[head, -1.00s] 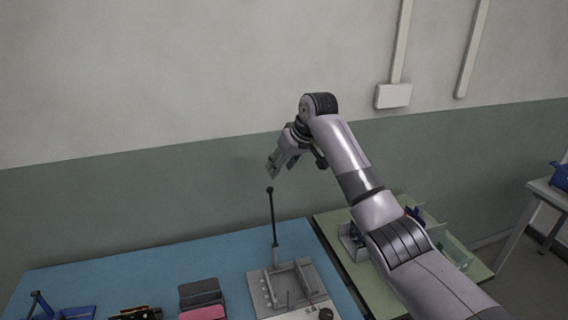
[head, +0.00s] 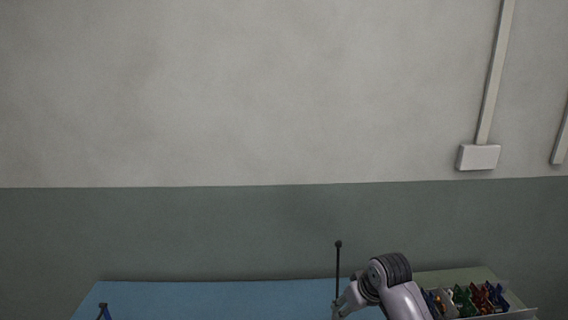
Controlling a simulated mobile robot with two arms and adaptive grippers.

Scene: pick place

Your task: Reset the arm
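My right arm shows at the lower right of the head view, bent at a dark ribbed joint. Its gripper (head: 346,302) hangs low by the bottom edge, over the back part of the blue table (head: 215,296). The fingertips are cut off or too small to tell whether they are open or shut. My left arm and gripper are out of view.
A thin black rod with a round tip (head: 338,262) stands just behind my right gripper. A bin of small coloured parts (head: 520,312) sits at right on a green table (head: 455,277). The wall behind carries a white box (head: 478,157).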

